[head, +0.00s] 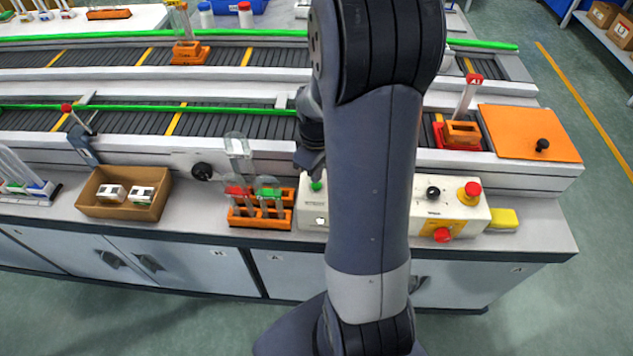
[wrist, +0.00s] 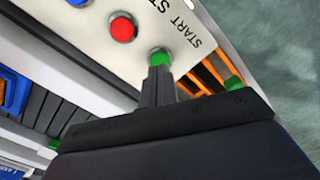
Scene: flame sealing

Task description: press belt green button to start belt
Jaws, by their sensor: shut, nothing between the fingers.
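The green button (head: 316,186) sits at the left end of the cream control box (head: 312,208) on the bench front. In the wrist view the green button (wrist: 160,57) is beside the word START, with a red button (wrist: 122,27) further along the panel. My gripper (head: 312,168) is shut and empty, with its fingers pointing at the green button. In the wrist view the fingertips (wrist: 157,74) overlap the lower edge of the button. I cannot tell whether they touch it or press it in. My arm hides the middle of the box in the head view.
An orange rack of tubes (head: 262,216) stands close left of the box. A cardboard tray (head: 123,194) is further left. A red emergency stop (head: 469,192) and yellow sponge (head: 503,219) are to the right. The belt (head: 235,125) runs behind.

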